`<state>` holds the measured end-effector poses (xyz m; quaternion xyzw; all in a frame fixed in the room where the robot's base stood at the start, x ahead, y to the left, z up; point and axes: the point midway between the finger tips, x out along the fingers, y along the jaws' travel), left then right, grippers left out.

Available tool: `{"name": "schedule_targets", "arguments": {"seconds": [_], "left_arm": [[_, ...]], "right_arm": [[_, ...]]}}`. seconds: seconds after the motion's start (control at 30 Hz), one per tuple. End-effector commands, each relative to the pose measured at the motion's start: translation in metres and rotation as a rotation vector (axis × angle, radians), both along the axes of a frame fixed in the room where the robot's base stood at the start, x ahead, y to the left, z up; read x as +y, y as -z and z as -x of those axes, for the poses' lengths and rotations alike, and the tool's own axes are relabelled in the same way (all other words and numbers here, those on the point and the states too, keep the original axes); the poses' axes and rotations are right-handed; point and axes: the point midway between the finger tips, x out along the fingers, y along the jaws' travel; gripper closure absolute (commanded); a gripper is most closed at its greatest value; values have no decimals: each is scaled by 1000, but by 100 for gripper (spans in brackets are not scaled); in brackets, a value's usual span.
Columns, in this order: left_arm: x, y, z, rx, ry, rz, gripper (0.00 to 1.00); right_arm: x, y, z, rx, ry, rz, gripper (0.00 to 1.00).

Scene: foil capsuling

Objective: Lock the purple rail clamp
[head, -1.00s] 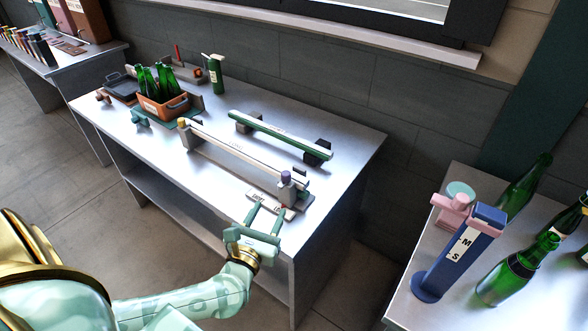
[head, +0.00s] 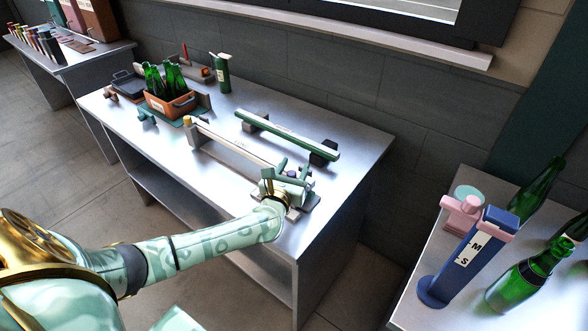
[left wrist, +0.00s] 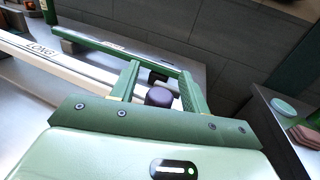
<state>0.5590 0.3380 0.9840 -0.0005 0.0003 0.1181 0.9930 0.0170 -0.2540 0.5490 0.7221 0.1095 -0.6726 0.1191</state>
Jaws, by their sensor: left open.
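The purple rail clamp (left wrist: 160,96) shows in the left wrist view as a dark purple knob between the fingers of my left gripper (left wrist: 160,72). The fingers are open on either side of it; I cannot tell whether they touch it. In the head view my left gripper (head: 293,168) is over the near right end of the white rail (head: 235,147) and hides the purple knob. The rail, marked LONG, also shows in the left wrist view (left wrist: 75,68). An orange-yellow knob (head: 187,121) tops its far left end. My right gripper is not in view.
A green rail (head: 285,135) lies behind, parallel, with dark end supports. A crate of green bottles (head: 170,106) and a green cylinder (head: 222,73) stand further left. A second table at right holds a blue stand (head: 465,262) and bottles. The table's front right is clear.

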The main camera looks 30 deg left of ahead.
Motion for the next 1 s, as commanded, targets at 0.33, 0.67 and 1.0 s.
{"name": "schedule_targets", "arguments": {"seconds": [0.33, 0.67, 1.0], "left_arm": [[0, 0, 0, 0, 1, -1, 85], [0, 0, 0, 0, -14, -1, 99], [1, 1, 1, 2, -184, 5, 99]], "right_arm": [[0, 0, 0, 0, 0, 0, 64], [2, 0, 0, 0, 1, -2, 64], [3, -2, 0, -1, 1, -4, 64]]}}
